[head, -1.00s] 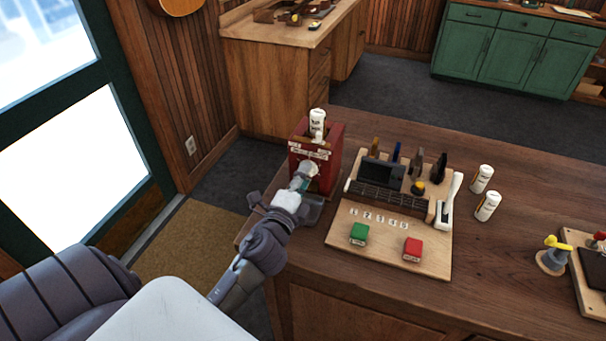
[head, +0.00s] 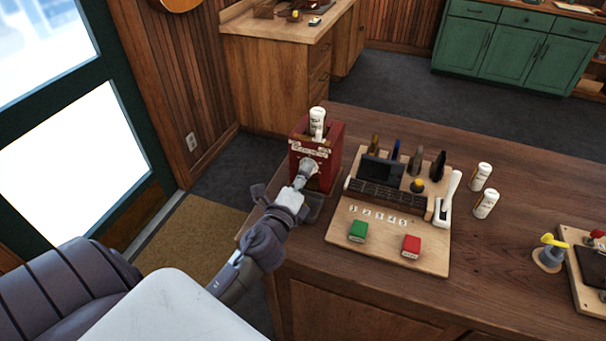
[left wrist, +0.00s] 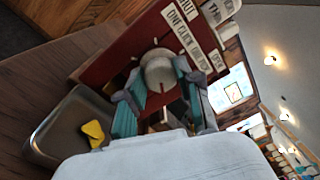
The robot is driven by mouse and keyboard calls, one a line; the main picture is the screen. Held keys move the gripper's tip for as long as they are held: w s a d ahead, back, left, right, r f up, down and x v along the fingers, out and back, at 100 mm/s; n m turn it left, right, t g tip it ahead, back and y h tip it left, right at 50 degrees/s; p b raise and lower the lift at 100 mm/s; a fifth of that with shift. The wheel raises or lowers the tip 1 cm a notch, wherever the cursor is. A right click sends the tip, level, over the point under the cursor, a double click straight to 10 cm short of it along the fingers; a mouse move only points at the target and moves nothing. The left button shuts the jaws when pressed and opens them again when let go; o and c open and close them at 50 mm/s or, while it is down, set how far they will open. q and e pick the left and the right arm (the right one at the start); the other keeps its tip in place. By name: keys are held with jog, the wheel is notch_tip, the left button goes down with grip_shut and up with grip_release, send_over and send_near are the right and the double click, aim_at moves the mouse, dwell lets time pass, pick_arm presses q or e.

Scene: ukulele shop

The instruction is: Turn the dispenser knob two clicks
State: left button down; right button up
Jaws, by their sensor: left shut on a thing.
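The red dispenser (head: 329,171) stands at the near left of the wooden counter, with a white bottle in its top. Its round pale knob (left wrist: 159,72) is on the front face, below a white label reading "ONE CLICK" and more. My left gripper (head: 303,180) reaches the knob from the front. In the left wrist view its teal-padded fingers (left wrist: 160,84) are shut on the knob, one on each side. A grey tray (left wrist: 50,133) sits below the knob, with a small yellow piece (left wrist: 94,132) in it. My right gripper is not in view.
Right of the dispenser is a wooden board (head: 385,258) with a dark device, tools, a green block (head: 358,231) and a red block (head: 411,246). Two white bottles (head: 483,204) stand beyond it. A yellow-topped item (head: 550,254) is farther right. Bare counter lies between.

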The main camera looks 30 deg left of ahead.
pick_arm(q)
jog(key=c, duration=0.8)
grip_release()
jog(key=shift+o, duration=0.2)
jog(key=v, duration=1.2)
